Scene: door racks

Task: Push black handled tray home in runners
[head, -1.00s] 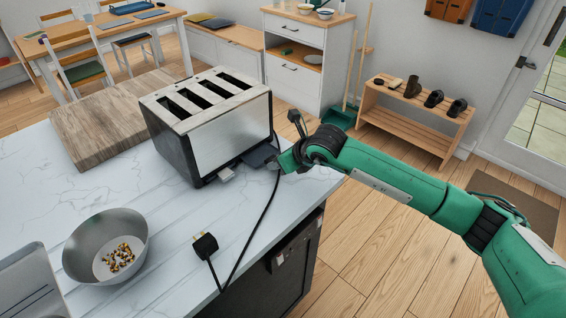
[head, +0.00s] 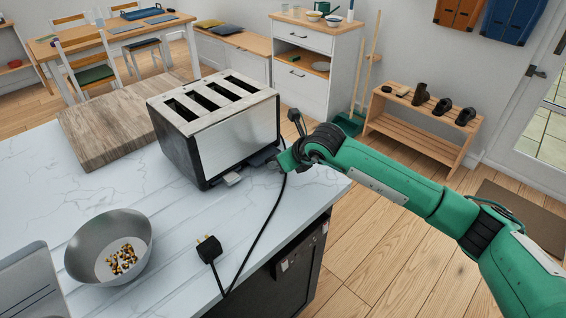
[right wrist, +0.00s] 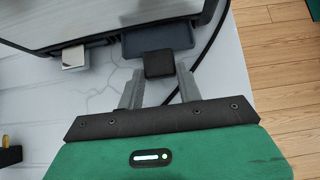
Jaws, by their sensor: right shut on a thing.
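The toaster (head: 238,136) is a four-slot steel and black one on the marble counter. A dark tray (right wrist: 158,38) sticks partly out of its lower edge, with a black block handle (right wrist: 158,65) at its outer end. The tray also shows in the head view (head: 263,156). My right gripper (right wrist: 159,80) is shut on the black handle; in the head view the gripper (head: 283,163) is at the toaster's lower right. A second tray with a pale metal handle (right wrist: 74,58) sits to the left, close to the toaster. The runners are hidden. My left gripper is out of view.
A black cord (head: 268,222) runs past the gripper to a plug (head: 209,249) on the counter. A grey bowl (head: 109,246) and a wooden board (head: 118,121) lie to the left. The counter's right edge is just beneath my right arm.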

